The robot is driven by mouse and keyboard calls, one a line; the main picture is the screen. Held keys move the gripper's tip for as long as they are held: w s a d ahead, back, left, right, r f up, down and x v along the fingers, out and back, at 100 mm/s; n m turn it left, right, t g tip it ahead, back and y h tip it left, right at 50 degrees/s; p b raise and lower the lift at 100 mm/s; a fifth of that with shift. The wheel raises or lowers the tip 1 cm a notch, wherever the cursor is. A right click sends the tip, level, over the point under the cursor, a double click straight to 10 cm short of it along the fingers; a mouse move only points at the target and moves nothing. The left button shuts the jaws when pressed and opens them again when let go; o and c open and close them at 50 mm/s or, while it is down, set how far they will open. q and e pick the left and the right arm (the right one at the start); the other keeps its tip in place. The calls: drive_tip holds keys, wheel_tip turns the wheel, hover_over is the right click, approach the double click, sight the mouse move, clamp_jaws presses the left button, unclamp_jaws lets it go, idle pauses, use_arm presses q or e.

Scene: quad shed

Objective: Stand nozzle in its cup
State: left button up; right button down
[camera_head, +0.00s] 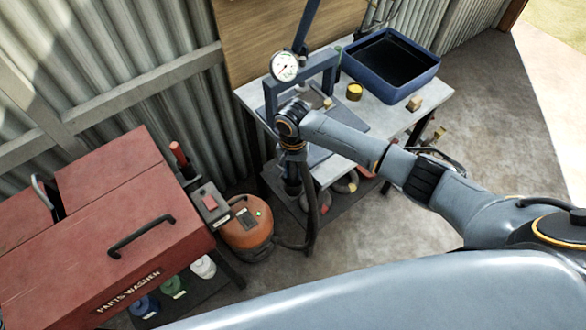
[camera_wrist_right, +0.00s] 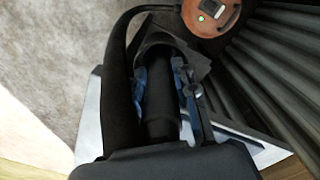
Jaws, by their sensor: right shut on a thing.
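The nozzle is a black tube (camera_wrist_right: 158,95) with a flared dark end (camera_wrist_right: 172,48), seen between the fingers in the right wrist view. My right gripper (camera_wrist_right: 165,82) is shut on it. In the head view this gripper (camera_head: 292,186) points down at the front left corner of the workbench, and its fingers are small and partly hidden by the hose. A black hose (camera_head: 312,205) hangs beside the gripper and runs down toward an orange vacuum (camera_head: 247,232) on the floor. I cannot identify the nozzle's cup in either view. My left gripper is out of view.
The workbench (camera_head: 432,105) carries a press with a gauge (camera_head: 284,66), a blue tray (camera_head: 362,82), a yellow round object (camera_head: 354,91) and a wooden block (camera_head: 414,103). A red parts washer (camera_head: 100,230) stands left. Clear concrete floor (camera_head: 385,225) lies in front of the bench.

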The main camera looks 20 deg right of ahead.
drive_tip(key=shift+f, duration=0.45)
drive_tip(key=c, duration=1.3)
unclamp_jaws()
wheel_tip(320, 180, up, 6)
drive_tip(key=p, duration=0.6)
drive_tip(key=shift+r+p, duration=1)
drive_tip(key=shift+r, duration=1.55)
